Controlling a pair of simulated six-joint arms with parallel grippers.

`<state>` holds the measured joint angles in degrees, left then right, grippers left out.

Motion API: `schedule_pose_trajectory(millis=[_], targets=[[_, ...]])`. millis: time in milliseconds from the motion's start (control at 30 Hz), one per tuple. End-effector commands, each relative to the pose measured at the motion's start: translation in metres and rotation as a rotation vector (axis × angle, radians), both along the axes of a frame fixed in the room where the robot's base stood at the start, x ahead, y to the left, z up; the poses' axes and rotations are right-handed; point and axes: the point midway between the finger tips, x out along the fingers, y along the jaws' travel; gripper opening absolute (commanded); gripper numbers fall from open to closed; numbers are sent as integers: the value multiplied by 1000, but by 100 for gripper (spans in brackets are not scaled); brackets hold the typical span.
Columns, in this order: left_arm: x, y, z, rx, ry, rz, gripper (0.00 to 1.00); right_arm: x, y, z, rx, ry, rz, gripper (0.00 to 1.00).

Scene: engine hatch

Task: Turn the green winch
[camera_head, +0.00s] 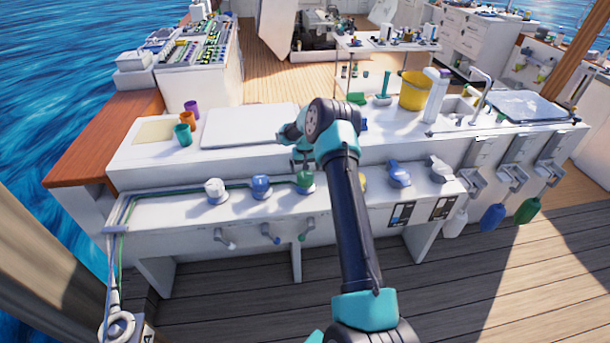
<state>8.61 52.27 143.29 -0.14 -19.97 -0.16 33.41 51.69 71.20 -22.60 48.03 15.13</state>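The green winch (305,181) stands on the white ledge, at the right end of a row with a white winch (215,189) and a blue winch (260,185). One arm, which I take to be my right, rises from the bottom centre-right and bends over the counter. Its wrist (291,133) is left of the elbow. My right gripper (302,164) points down just above the green winch. It is small and partly hidden, so contact and finger opening cannot be told. My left gripper is not in view.
Small handles, one green (307,230), hang on the front panel. Purple, orange and green cups (183,134) and a yellow bucket (414,91) stand behind.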

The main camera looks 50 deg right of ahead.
Motion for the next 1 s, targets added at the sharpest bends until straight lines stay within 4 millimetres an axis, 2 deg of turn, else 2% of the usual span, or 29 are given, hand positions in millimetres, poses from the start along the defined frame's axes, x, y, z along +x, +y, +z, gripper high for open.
schedule_pose_trajectory(millis=[33, 300, 533, 700, 1000], targets=[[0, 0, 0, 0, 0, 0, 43, 0, 0, 12, -2, -3, 0, 100], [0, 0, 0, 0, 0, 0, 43, 0, 0, 64, -2, -2, 1, 100], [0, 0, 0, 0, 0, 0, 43, 0, -1, 103, -2, -2, 0, 100], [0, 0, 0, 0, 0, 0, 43, 0, 0, 116, -1, -1, 0, 100], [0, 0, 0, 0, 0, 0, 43, 0, 0, 118, 0, 0, 0, 100]])
